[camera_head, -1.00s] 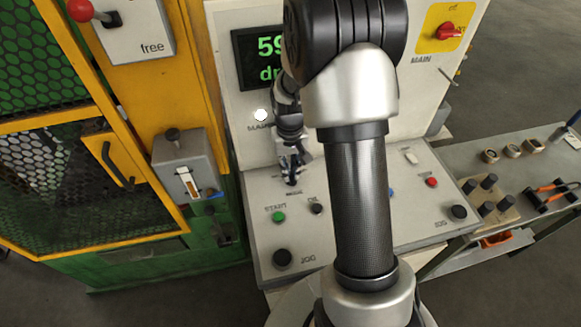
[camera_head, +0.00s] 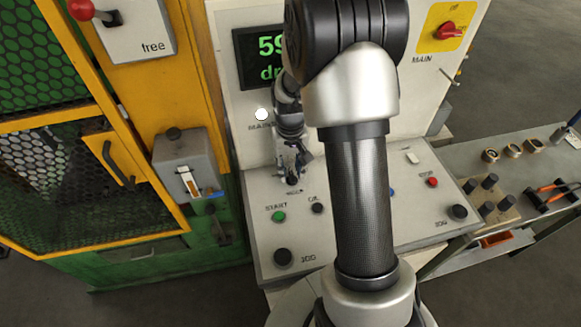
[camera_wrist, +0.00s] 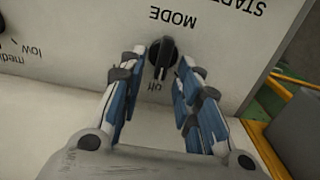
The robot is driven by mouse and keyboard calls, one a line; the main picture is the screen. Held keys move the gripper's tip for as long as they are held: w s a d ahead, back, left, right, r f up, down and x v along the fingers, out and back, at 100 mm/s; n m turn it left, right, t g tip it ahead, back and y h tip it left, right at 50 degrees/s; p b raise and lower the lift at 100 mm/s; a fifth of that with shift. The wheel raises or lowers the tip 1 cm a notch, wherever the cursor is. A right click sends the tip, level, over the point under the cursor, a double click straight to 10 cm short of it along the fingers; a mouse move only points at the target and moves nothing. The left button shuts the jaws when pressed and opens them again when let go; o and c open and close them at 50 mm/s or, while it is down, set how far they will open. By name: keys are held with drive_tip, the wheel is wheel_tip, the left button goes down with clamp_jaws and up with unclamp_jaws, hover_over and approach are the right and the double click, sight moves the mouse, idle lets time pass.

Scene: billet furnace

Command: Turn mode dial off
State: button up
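The mode dial (camera_wrist: 162,56) is a black knob with a raised grip bar on the pale console, under an upside-down MODE label in the wrist view. The bar lies roughly in line with the "off" label (camera_wrist: 153,86), slightly tilted; which end is the pointer is hard to tell. My gripper (camera_wrist: 163,62) is open, with one blue-padded finger on each side of the dial and gaps visible between. In the head view my gripper (camera_head: 292,178) is down at the console's MODE label and hides the dial.
On the console (camera_head: 330,235) are a green START button (camera_head: 279,216), a small black knob (camera_head: 317,208), a larger black knob (camera_head: 282,257) and a red button (camera_head: 433,182). A display (camera_head: 258,58) stands behind. The yellow guard frame (camera_head: 195,75) is to the left.

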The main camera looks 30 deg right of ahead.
sight(290, 171)
wheel_tip(290, 171, up, 12)
idle(0.5)
idle(0.3)
drive_tip(key=s+a+r+n+t, duration=0.1)
drive_tip(key=s+a+r+t, duration=0.1)
drive_tip(key=s+a+r, duration=0.7)
drive_tip(key=s+a+r+n+t, duration=0.1)
drive_tip(key=s+a, duration=0.1)
drive_tip(key=s, duration=0.4)
drive_tip(key=s+a+r+n+t, duration=0.1)
drive_tip(key=s+a+r, duration=0.1)
drive_tip(key=s, duration=0.4)
drive_tip(key=shift+s+t, duration=0.25)
drive_tip(key=shift+t, duration=0.05)
drive_tip(key=shift+d, duration=0.2)
